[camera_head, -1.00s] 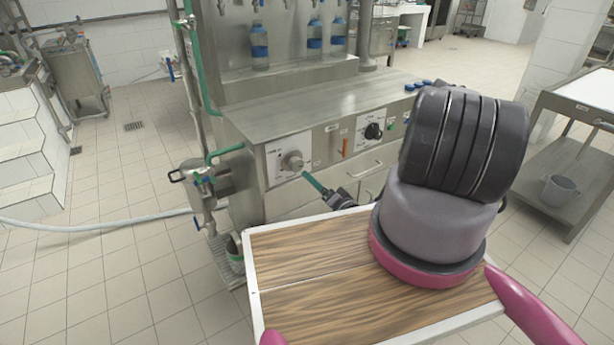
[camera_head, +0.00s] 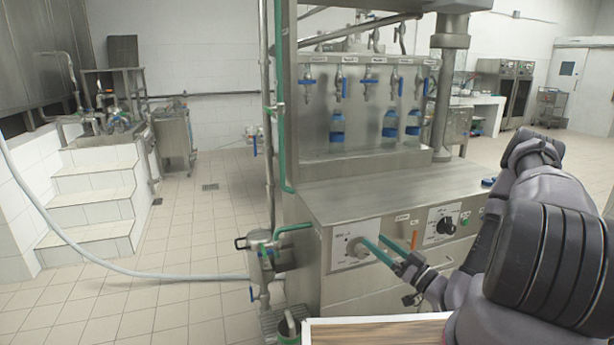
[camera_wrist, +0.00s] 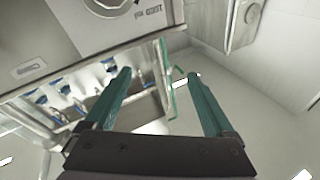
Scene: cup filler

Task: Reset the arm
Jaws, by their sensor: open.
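My gripper (camera_head: 372,240) is at the end of my dark grey arm, which reaches in from the right in the head view. Its two green fingers are apart with nothing between them. They point at the front panel of the steel filling machine (camera_head: 400,195), and their tips overlap the left knob (camera_head: 358,248) in the picture; contact cannot be told. In the wrist view the open fingers (camera_wrist: 157,74) are empty, with the labelled knob plate (camera_wrist: 115,8) beyond at the top.
Several blue-marked bottles, one of them this bottle (camera_head: 337,127), stand under taps at the machine's back. A right black knob (camera_head: 446,226) is on the panel. A steel vessel (camera_head: 262,262) with pipes stands at the machine's left. A hose (camera_head: 110,268) crosses the open tiled floor.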

